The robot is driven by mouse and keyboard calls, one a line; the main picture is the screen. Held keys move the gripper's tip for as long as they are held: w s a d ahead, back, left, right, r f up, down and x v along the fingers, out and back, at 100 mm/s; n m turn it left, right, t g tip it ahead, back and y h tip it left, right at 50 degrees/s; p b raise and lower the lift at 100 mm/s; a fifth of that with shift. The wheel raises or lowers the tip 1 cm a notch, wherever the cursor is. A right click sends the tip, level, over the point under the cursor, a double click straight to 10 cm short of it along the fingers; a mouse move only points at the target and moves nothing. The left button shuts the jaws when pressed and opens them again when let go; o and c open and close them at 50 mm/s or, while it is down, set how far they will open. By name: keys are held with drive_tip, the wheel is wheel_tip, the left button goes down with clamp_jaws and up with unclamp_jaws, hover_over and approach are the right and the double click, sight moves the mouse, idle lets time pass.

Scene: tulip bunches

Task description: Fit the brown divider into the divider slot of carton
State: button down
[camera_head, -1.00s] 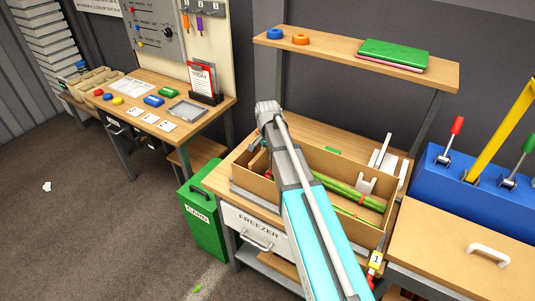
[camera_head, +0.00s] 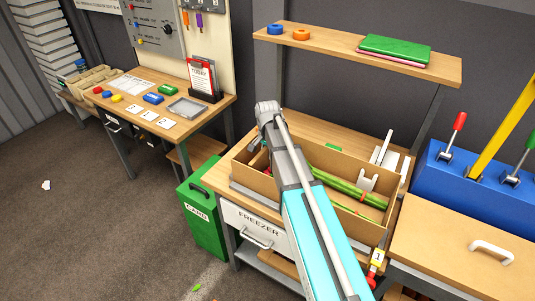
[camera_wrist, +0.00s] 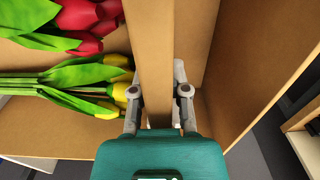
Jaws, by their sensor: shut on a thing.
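The carton (camera_head: 343,161) is an open brown box on the bench, with green tulip stems (camera_head: 352,188) lying in it. In the wrist view, my gripper (camera_wrist: 159,98) has one finger on each side of the upright brown divider (camera_wrist: 155,50) and is shut on it. Red tulips (camera_wrist: 88,18) and yellow tulips (camera_wrist: 112,100) lie left of the divider. The carton wall (camera_wrist: 262,75) stands to the right, with a bare stretch between. My arm hides the gripper and divider in the head view. The divider slot is hidden, so I cannot tell how deep the divider sits.
A shelf (camera_head: 350,54) is above and behind the bench. A blue lever box (camera_head: 455,185) is to the right. A green card bin (camera_head: 198,205) stands on the floor at left.

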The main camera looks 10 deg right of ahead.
drive_tip(key=shift+f+b, duration=0.75)
drive_tip(key=shift+f, duration=0.1)
drive_tip(key=c, duration=0.5)
unclamp_jaws()
drive_tip(key=shift+c, duration=0.2)
drive_tip(key=shift+r, duration=0.15)
wheel_tip(320, 180, up, 15)
drive_tip(key=p, duration=1.5)
drive_tip(key=shift+f, duration=0.2)
drive_tip(key=s+f+n+b, duration=0.2)
drive_tip(key=s+n, duration=0.2)
drive_tip(key=s, duration=0.6)
drive_tip(key=s+a+f+n+b, duration=0.1)
drive_tip(key=s+f+n+b, duration=0.2)
drive_tip(key=s, duration=0.7)
drive_tip(key=shift+s+a+f+n+b, duration=0.2)
drive_tip(key=shift+s+n+b, duration=0.1)
drive_tip(key=shift+n, duration=0.7)
